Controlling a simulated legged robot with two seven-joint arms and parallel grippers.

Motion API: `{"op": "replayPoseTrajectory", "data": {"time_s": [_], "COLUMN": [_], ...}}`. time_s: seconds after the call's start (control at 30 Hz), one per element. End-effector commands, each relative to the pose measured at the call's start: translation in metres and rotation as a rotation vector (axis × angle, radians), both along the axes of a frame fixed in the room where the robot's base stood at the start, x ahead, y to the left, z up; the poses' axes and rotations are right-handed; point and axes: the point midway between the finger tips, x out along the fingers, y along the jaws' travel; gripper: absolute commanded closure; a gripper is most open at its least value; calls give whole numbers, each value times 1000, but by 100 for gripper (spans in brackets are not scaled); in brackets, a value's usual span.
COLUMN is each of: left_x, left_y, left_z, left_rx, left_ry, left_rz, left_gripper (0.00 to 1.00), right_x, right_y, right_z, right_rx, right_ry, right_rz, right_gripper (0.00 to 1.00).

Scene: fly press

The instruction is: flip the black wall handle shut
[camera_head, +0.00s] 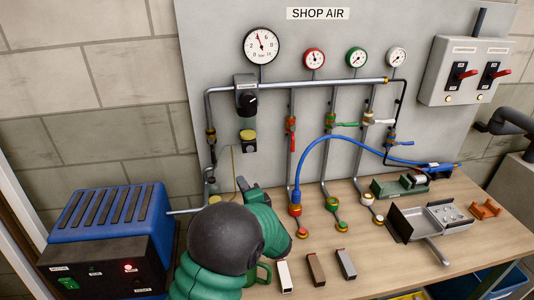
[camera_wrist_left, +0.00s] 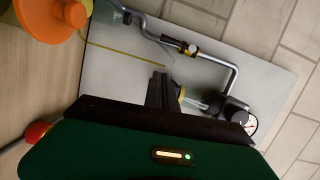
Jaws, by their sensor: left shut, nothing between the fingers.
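The black wall handle (camera_head: 212,148) is on a brass-banded valve on the left vertical pipe of the grey wall panel. It appears to lie along the pipe. The valve with the black handle also shows in the left wrist view (camera_wrist_left: 184,46). My left gripper (camera_head: 243,184) is shut and empty, below and right of the handle and apart from it. Its dark fingers (camera_wrist_left: 162,92) are together in the left wrist view. My green arm and its dark round joint cover part of the bench. My right gripper is not in view.
A filter unit with a black knob (camera_head: 250,103) and yellow-topped bowl (camera_head: 248,135) is right of the handle. A blue-and-black compressor (camera_head: 115,230) stands at left. A blue hose (camera_head: 310,155) arches over the bench. Small blocks (camera_head: 317,271) lie in front.

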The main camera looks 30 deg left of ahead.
Motion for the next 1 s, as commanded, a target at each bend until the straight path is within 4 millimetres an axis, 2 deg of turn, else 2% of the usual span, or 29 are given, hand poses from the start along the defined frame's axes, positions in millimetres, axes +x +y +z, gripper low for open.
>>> {"op": "replayPoseTrajectory", "data": {"time_s": [0.2,0.37,0.47,0.57,0.93,1.0], "left_x": [-7,-5,-2,6,50,51], "left_y": [6,3,7,20,85,98], "left_z": [6,6,6,4,4,4], "left_rx": [56,56,55,52,52,52], "left_ry": [21,21,20,21,21,21], "left_rz": [42,38,39,40,40,41], "left_gripper": [100,100,100,100,100,100], "right_x": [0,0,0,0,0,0], "right_y": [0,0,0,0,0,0], "right_z": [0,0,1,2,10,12], "right_rx": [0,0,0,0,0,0], "right_ry": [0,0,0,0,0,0], "right_rz": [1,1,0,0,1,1], "right_gripper": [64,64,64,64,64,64]}}
